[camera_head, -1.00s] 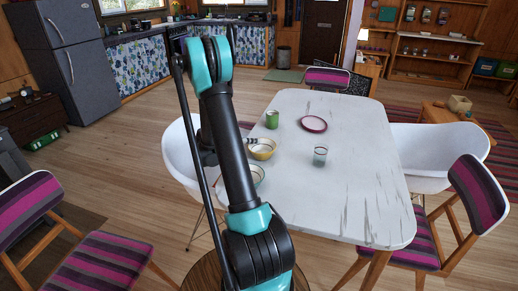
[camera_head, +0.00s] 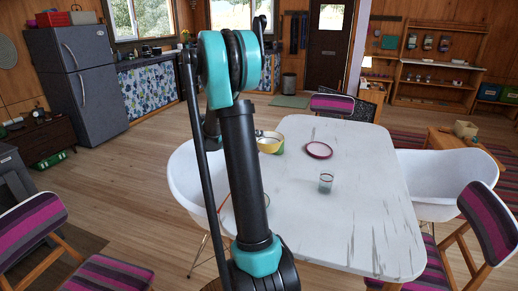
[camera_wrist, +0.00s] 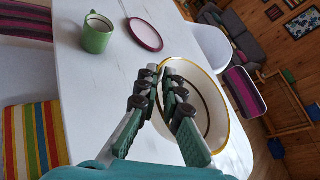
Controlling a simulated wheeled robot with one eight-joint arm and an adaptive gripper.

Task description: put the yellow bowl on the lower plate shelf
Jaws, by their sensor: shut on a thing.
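The yellow bowl (camera_head: 269,146) is raised above the white table, by its left edge, in the head view. In the wrist view the bowl (camera_wrist: 209,88) shows a cream inside, a dark ring and a yellow rim. My gripper (camera_wrist: 167,78) is shut on the bowl's near wall. In the head view my arm hides most of the gripper. I cannot tell which shelf in view, if any, is the lower plate shelf.
White chairs (camera_head: 436,184) flank the table. A wooden shelf unit (camera_head: 434,82) stands at the back right. Floor at left is open.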

